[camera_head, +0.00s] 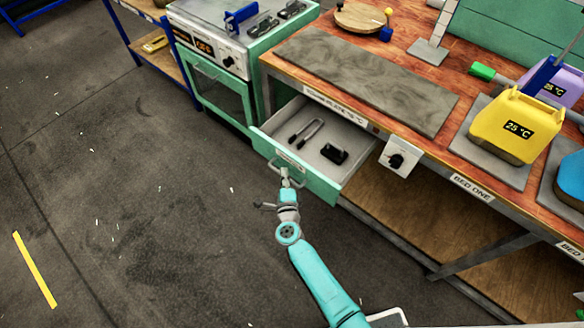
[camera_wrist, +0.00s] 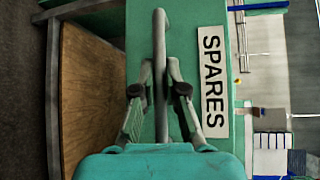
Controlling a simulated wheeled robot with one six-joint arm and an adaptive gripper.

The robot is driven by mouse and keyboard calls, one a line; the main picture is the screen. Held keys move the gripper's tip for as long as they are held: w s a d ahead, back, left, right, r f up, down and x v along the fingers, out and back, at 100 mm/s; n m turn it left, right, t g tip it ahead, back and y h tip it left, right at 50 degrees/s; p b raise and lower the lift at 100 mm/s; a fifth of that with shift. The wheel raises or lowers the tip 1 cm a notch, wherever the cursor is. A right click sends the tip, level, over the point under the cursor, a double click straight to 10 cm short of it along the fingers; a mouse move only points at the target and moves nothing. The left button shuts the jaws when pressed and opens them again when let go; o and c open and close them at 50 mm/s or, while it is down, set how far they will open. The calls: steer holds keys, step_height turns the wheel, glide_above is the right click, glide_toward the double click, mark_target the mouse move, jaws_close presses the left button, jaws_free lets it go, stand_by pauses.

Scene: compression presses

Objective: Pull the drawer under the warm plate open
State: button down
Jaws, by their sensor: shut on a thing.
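The drawer (camera_head: 318,180) under the grey warm plate (camera_head: 365,80) stands pulled out, with its white inside showing. A pair of tongs (camera_head: 306,131) and a black object (camera_head: 334,153) lie in it. My gripper (camera_head: 286,178) is at the handle on the green drawer front. In the wrist view, my gripper (camera_wrist: 160,95) has its fingers on both sides of the grey bar handle (camera_wrist: 160,50) and is shut on it. A label reading SPARES (camera_wrist: 212,82) is beside the handle on the drawer front.
A green oven (camera_head: 222,75) stands left of the drawer. A dial box (camera_head: 398,155) hangs on the bench edge at its right. A yellow press part (camera_head: 505,125) stands on the bench. A wooden shelf (camera_head: 430,215) lies below. The floor in front and left is largely clear.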

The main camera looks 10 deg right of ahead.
steer(key=shift+s+a+f, duration=0.1)
steer(key=shift+s+a, duration=0.3)
steer(key=shift+a, duration=0.15)
steer(key=c, duration=1.2)
jaws_free()
steer(key=s+a+r, duration=0.1)
steer(key=s, duration=1)
steer(key=shift+s+a+r, duration=0.35)
steer(key=shift+r, duration=0.05)
